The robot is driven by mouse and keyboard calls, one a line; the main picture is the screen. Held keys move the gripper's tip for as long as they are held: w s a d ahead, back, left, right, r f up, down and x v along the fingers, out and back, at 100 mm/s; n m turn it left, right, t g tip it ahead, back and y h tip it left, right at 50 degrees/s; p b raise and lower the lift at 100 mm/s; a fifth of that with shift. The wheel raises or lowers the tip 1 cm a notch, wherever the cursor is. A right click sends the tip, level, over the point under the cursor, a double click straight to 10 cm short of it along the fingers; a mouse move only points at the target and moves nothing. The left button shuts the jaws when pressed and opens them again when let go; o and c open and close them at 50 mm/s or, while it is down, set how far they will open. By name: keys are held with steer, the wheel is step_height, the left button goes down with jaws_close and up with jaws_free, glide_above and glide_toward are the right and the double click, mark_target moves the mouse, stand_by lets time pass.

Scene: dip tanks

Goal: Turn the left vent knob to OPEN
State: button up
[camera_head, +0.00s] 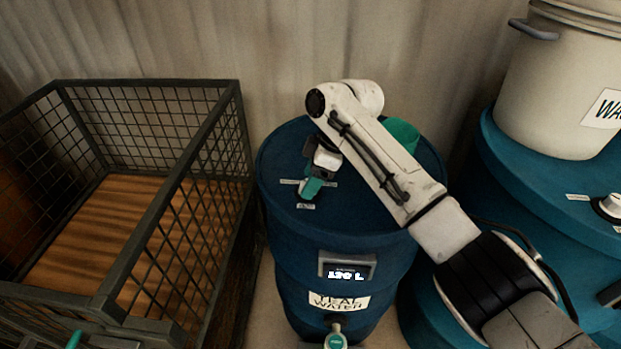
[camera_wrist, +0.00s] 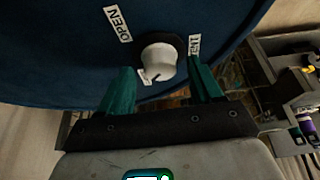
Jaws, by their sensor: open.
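The left vent knob (camera_wrist: 158,62) is a white round knob on the blue drum top (camera_wrist: 60,50), seen in the wrist view. A dark pointer mark shows on its lower part. An OPEN label (camera_wrist: 117,23) lies to its upper left, and a partly hidden label (camera_wrist: 195,44) to its right. My gripper (camera_wrist: 160,68) is open, with one teal finger on each side of the knob; contact cannot be told. In the head view my gripper (camera_head: 314,184) is low over the left part of the drum lid and hides the knob.
The blue drum (camera_head: 330,240) bears a display (camera_head: 347,266), a TEAL WATER label (camera_head: 338,301) and a tap (camera_head: 335,338). A teal container (camera_head: 402,133) stands behind my arm. A wire crate (camera_head: 240,130) is at left. Another drum (camera_head: 545,170) at right holds a white bucket (camera_head: 555,90) and a knob (camera_head: 610,205).

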steer(key=shift+a+f, duration=0.15)
steer(key=shift+f, duration=0.25)
steer(key=c, duration=1.1)
steer(key=shift+o, duration=0.2)
